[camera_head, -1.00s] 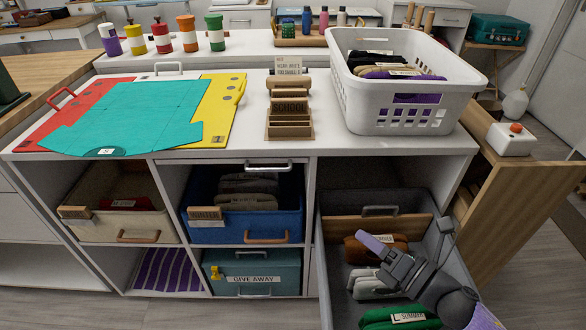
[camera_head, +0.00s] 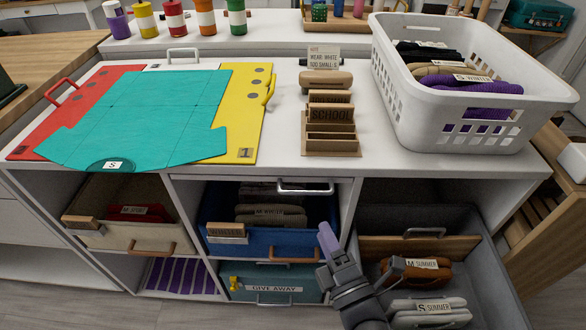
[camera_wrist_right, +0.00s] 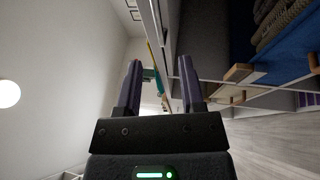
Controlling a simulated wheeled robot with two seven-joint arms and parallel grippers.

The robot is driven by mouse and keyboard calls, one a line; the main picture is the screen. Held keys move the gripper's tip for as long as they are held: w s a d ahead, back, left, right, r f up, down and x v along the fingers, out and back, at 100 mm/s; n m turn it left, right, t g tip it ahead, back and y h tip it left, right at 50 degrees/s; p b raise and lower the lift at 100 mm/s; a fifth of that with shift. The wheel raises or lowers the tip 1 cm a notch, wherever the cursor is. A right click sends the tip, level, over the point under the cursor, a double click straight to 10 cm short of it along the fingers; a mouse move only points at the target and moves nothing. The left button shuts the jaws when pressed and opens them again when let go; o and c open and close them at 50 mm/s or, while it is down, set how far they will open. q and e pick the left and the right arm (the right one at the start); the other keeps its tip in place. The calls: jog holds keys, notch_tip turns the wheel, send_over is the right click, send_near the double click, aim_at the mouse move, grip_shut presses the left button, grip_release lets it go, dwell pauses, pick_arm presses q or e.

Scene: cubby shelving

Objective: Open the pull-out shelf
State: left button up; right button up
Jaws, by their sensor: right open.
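The shelving unit has a white counter (camera_head: 275,147). A metal bar handle (camera_head: 305,188) sits at its front edge above the blue bin. I cannot tell for sure that it belongs to the pull-out shelf. A grey drawer (camera_head: 497,285) at the right stands pulled out, with folded clothes and a wooden divider (camera_head: 420,246) inside. My right gripper (camera_head: 329,240) is open and empty. It appears below and right of the bar handle, left of the grey drawer. Its two dark fingers stand apart in the wrist view (camera_wrist_right: 160,80). My left gripper is out of view.
A blue bin (camera_head: 270,240), a beige bin (camera_head: 120,232) and a teal give-away box (camera_head: 276,284) fill the left cubbies. The grey drawer juts out at right.

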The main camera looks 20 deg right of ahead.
aim_at(305, 191)
jog(key=b+x, duration=0.2)
jog(key=x, duration=0.7)
jog(key=shift+w+r, duration=0.1)
jog(key=shift+w, duration=0.15)
jog(key=shift+w+r, duration=0.1)
jog(key=c, duration=0.4)
grip_shut()
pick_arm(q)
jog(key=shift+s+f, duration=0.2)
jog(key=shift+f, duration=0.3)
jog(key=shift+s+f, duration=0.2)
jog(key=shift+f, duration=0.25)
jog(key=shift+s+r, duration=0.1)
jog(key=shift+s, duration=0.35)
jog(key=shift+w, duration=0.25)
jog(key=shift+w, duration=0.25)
